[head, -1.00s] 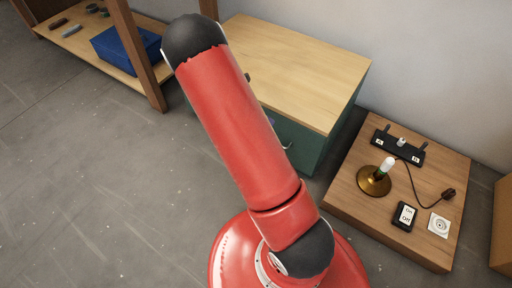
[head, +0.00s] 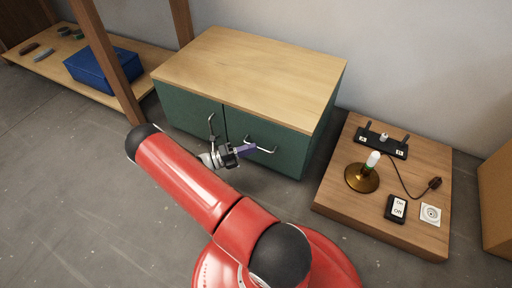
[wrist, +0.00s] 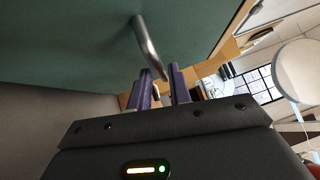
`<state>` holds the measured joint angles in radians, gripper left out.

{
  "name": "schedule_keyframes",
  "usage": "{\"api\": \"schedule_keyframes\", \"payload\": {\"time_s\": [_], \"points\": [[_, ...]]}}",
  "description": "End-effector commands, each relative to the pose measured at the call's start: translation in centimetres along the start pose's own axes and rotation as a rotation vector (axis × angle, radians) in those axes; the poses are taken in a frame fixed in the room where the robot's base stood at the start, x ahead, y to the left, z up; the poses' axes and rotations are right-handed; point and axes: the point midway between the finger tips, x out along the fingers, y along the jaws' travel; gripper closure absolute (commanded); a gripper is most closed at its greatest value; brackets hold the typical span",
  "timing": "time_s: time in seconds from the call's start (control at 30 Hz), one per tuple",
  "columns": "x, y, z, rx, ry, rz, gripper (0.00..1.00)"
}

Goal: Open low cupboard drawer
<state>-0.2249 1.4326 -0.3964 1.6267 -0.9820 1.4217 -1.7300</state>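The low cupboard (head: 290,150) is green with a wooden top. Its right front has a horizontal metal handle (head: 262,148) and looks shut; its left front has an upright handle (head: 211,124). My gripper (head: 247,150) is at the left part of the horizontal handle, its purple fingers pointing along the front. In the wrist view, the two fingers (wrist: 163,82) stand apart with a visible gap. The metal handle (wrist: 148,45) runs from the green front (wrist: 70,40) down to the fingertips, in line with the gap. I cannot tell whether the fingers touch it.
A wooden board (head: 340,200) with a brass lamp base (head: 361,178), switch (head: 396,208) and socket (head: 430,214) lies right of the cupboard. A shelf unit with a blue box (head: 103,68) stands left. The floor (head: 60,190) in front is clear.

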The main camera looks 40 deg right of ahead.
Motion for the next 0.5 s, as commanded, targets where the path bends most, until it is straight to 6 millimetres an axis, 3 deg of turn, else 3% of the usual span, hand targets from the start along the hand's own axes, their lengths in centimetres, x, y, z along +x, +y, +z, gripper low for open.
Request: {"api": "schedule_keyframes", "payload": {"time_s": [0.2, 0.5], "points": [[2.6, 0.0, 0.0, 0.001, 0.001, 0.001, 0.80], [3.0, 0.0, 0.0, 0.002, 0.001, 0.002, 0.80]]}}
